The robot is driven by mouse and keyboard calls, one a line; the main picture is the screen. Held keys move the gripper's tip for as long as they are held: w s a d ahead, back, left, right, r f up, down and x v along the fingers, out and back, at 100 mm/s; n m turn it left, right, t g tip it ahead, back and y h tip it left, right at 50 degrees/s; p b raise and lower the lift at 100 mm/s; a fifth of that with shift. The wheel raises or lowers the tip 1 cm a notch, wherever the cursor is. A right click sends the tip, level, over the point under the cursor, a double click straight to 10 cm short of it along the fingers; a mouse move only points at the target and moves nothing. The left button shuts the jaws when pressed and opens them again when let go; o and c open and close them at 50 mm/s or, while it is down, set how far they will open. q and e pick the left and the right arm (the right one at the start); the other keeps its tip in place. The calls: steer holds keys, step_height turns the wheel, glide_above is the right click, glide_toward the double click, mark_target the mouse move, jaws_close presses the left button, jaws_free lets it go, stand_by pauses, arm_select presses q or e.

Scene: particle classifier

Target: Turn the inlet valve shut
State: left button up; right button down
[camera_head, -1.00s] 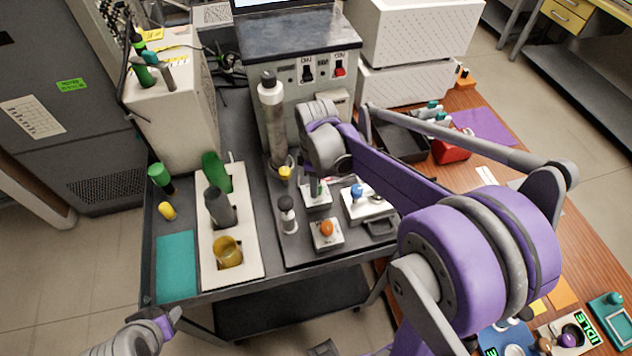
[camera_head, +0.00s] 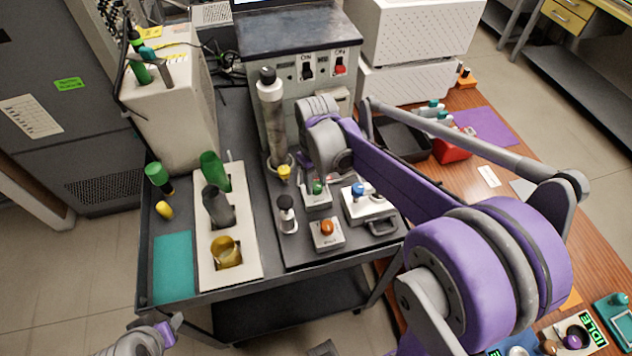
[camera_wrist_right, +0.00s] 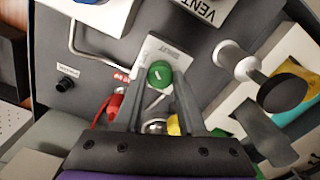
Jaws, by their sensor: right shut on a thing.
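The inlet valve has a round green knob (camera_wrist_right: 158,74) with a white mark, on a pale plate labelled INLET (camera_wrist_right: 154,48). In the head view the green knob (camera_head: 317,188) shows just below my right wrist. My right gripper (camera_wrist_right: 160,84) is shut on the green knob, with one finger on each side of it. In the head view my right arm hides most of the fingers and the back of the plate. My left gripper (camera_head: 172,326) is at the bottom left, away from the cart; its jaws are too small to judge.
An orange knob (camera_head: 327,228) on a box and a blue knob (camera_head: 358,190) on another box stand close to the inlet valve. A black-topped post (camera_head: 287,212) and a tall grey cylinder (camera_head: 272,115) stand left of it. A cream rack (camera_head: 212,262) holds bottles.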

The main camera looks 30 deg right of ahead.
mark_target(316, 185)
steer(key=m, duration=0.5)
steer(key=shift+m+b, duration=0.3)
steer(key=shift+b, duration=0.05)
steer(key=shift+m, duration=2.1)
steer(key=c, duration=0.5)
jaws_free()
step_height(316, 185, up, 11)
steer(key=shift+f, duration=0.1)
